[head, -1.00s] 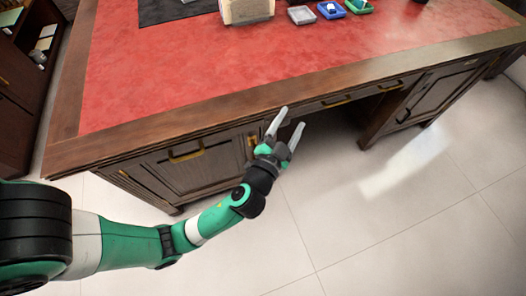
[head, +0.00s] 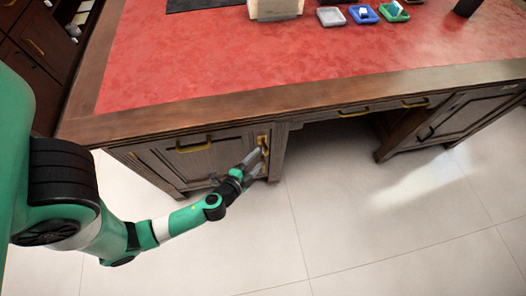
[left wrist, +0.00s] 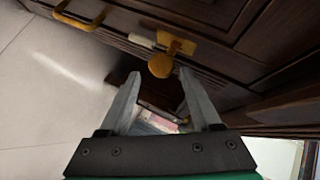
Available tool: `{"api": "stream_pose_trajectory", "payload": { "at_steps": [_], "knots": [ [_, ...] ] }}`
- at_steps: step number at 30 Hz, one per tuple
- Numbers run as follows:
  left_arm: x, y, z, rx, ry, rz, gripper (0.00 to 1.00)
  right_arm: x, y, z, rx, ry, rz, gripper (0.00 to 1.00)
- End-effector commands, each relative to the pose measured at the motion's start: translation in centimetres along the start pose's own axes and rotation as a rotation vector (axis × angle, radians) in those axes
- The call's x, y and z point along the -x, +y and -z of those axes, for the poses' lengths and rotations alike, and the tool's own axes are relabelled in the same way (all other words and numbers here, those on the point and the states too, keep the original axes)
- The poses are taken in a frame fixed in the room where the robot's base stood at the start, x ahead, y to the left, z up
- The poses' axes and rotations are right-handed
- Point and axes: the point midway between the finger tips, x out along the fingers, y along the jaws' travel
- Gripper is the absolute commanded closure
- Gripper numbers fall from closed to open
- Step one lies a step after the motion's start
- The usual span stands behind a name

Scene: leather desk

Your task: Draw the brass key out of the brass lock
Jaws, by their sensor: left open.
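The brass lock (head: 263,139) is a small plate on the front of the desk's left cabinet. It also shows at the top of the left wrist view (left wrist: 182,44). The brass key (left wrist: 160,66) sticks out of it, its round head toward my camera. My left gripper (head: 257,158) is just in front of the lock and is open. In the left wrist view its two fingertips (left wrist: 160,77) stand to either side of the key's head, with gaps; whether the head lies between them in depth I cannot tell. My right gripper is not in view.
The desk (head: 230,70) has a red top with a wooden edge above my gripper. A brass handle (head: 194,146) is left of the lock. Grey, blue and green trays (head: 363,14) stand at the back. The tiled floor in front is clear.

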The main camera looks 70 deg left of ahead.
Motion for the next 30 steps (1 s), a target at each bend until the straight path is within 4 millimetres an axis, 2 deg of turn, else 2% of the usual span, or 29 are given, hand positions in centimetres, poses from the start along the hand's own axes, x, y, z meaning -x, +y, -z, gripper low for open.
{"api": "stream_pose_trajectory", "payload": {
  "at_steps": [3, 9, 20, 30],
  "knots": [
    [-2.7, 0.0, -0.1, 0.003, -0.003, 0.003, 0.36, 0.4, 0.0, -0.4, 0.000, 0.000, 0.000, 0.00],
    [-5.5, 0.0, 0.0, 0.002, -0.001, 0.001, 0.36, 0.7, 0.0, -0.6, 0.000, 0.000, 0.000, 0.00],
    [-6.1, -0.1, 0.0, 0.000, 0.001, 0.000, 0.36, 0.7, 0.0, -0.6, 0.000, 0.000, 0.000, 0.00],
    [-6.1, 0.0, 0.0, 0.000, 0.001, 0.000, 0.97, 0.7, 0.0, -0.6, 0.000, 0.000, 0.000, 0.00]
  ]
}}
